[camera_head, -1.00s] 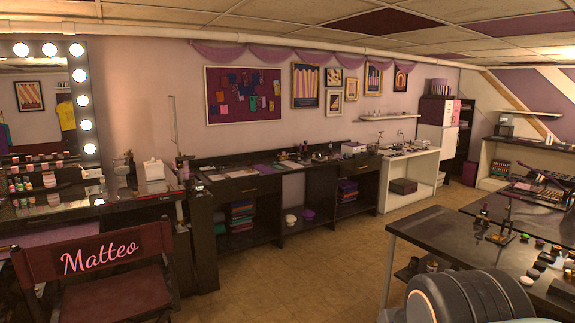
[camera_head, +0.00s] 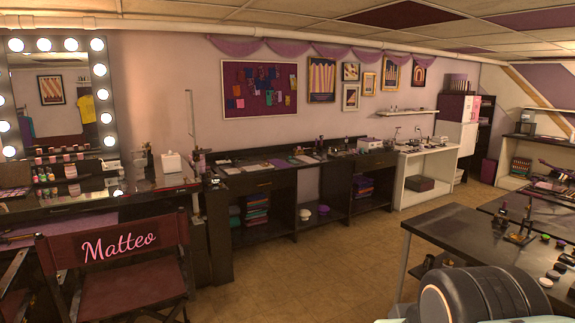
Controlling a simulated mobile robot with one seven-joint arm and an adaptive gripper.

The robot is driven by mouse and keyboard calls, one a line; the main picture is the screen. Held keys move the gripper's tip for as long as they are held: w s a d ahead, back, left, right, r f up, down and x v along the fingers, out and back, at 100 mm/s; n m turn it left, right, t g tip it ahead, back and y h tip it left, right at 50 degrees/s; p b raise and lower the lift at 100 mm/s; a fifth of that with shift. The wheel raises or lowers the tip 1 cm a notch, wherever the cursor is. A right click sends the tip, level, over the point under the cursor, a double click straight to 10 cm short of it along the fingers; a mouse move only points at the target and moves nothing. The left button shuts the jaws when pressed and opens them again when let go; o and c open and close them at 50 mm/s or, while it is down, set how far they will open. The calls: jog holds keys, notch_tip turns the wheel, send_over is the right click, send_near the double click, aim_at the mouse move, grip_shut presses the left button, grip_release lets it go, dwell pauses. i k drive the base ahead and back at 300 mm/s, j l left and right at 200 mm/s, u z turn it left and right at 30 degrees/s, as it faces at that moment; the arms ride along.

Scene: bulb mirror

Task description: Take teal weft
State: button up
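I cannot make out a teal weft for certain in the head view. Folded cloth-like stacks (camera_head: 257,208), some of them teal or blue, sit in the open shelf under the long dark counter (camera_head: 240,183). A purple board (camera_head: 259,90) on the wall holds several small coloured pieces, too small to identify. My gripper is not in view; only a dark rounded link of my arm shows at the lower right.
A dark red chair (camera_head: 118,248) marked "Matteo" stands at the left before a lit mirror (camera_head: 62,95). A dark table (camera_head: 470,235) with small jars and tools is at the right. A white shelf unit (camera_head: 425,175) stands at the back. The brown floor (camera_head: 320,260) between is clear.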

aim_at(290, 159)
jog(key=i, duration=6.8)
jog(key=i+j+z, duration=0.1)
jog(key=i, duration=0.3)
jog(key=i+j, duration=0.1)
jog(key=i, duration=0.35)
jog(key=k+j, duration=0.1)
jog(key=k+z, duration=0.05)
jog(key=k, duration=0.05)
